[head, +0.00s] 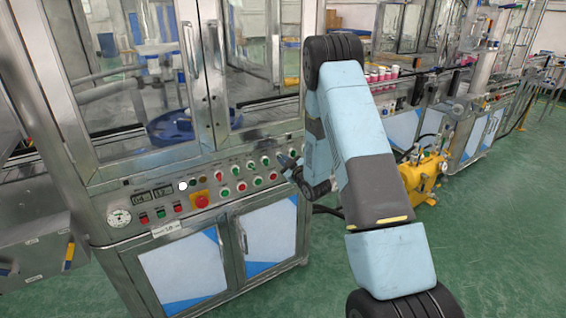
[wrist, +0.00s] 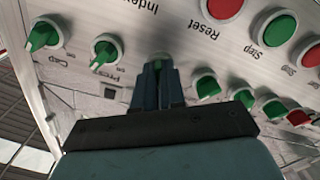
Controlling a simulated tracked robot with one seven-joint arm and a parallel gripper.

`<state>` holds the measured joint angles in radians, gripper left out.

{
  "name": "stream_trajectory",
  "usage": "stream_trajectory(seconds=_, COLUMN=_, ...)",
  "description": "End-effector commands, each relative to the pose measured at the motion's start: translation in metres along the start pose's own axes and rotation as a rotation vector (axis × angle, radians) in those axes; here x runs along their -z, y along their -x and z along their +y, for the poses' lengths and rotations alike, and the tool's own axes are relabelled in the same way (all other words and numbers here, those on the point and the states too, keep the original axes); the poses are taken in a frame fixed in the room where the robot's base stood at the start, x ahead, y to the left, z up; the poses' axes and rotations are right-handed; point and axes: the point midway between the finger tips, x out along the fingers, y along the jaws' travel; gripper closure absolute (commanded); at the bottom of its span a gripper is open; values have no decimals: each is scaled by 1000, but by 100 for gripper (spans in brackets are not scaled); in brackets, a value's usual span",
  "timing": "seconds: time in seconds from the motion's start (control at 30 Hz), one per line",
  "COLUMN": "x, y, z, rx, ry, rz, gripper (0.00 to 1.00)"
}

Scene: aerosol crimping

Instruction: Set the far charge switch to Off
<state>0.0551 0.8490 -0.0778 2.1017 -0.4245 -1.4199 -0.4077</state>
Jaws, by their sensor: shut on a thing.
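In the head view my gripper (head: 286,160) is at the right part of the control panel (head: 150,212), with my arm covering the panel's end. Two more green knobs, one left (wrist: 105,50) and one far left (wrist: 43,36), sit beside the held one, apart from the fingers.
More green knobs (wrist: 206,86) stand close to the right of my fingers. A red Reset button (wrist: 225,8) and a green button (wrist: 277,28) lie above. A red emergency stop (head: 201,201) is further left on the panel. Green floor (head: 330,270) is open at right.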

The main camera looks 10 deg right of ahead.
Motion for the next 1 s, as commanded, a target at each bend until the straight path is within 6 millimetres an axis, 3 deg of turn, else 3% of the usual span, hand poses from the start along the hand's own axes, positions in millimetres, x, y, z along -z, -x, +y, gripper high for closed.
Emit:
stream_trajectory(seconds=0.17, x=0, y=0, z=-3, rx=5, ry=-1, rz=-1, gripper=100)
stream_trajectory(seconds=0.2, x=0, y=0, z=-3, rx=5, ry=-1, rz=-1, gripper=89)
stream_trajectory(seconds=0.47, x=0, y=0, z=-2, rx=3, ry=-1, rz=0, gripper=65)
stream_trajectory(seconds=0.77, x=0, y=3, z=-1, rx=2, ry=-1, rz=-1, gripper=65)
stream_trajectory(seconds=1.0, x=-1, y=33, z=0, rx=2, ry=-2, rz=-3, gripper=65)
